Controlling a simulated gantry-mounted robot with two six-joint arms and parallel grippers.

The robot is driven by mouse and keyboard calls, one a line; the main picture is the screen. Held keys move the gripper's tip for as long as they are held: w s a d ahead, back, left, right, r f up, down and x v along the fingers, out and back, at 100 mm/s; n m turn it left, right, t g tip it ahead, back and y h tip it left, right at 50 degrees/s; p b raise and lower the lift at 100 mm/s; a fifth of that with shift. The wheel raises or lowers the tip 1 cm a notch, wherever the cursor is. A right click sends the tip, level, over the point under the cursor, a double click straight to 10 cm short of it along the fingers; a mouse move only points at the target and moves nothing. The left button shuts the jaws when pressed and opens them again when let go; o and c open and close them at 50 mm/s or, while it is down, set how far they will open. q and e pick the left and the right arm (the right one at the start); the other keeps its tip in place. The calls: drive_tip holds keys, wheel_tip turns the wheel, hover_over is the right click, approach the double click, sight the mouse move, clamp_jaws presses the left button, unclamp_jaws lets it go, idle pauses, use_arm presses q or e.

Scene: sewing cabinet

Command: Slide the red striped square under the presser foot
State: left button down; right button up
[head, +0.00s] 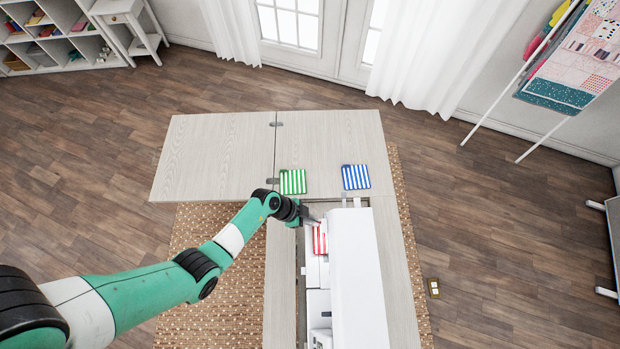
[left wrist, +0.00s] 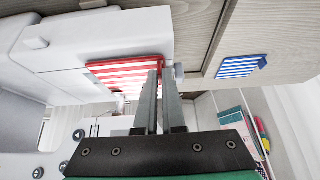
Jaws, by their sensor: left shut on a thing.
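The red striped square (head: 320,239) is red and white and lies over the far end of the white sewing machine's bed, left of its tall body (head: 358,280). My left gripper (head: 315,222) is shut on the square's far edge. In the left wrist view the square (left wrist: 115,73) reaches away from the two closed fingers (left wrist: 164,78), close to the white machine surface. I cannot make out the presser foot in either view. My right gripper is not in view.
A green striped square (head: 293,181) and a blue striped square (head: 355,177) lie on the cabinet top (head: 215,150) beyond the machine. The blue one also shows in the left wrist view (left wrist: 241,66). The machine body closes off the bed's right side. The left cabinet leaf is clear.

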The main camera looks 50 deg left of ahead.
use_arm(q)
drive_tip(key=shift+r, duration=0.1)
drive_tip(key=shift+p, duration=0.35)
idle(0.3)
drive_tip(key=c, duration=0.9)
unclamp_jaws()
drive_tip(key=shift+c, duration=0.2)
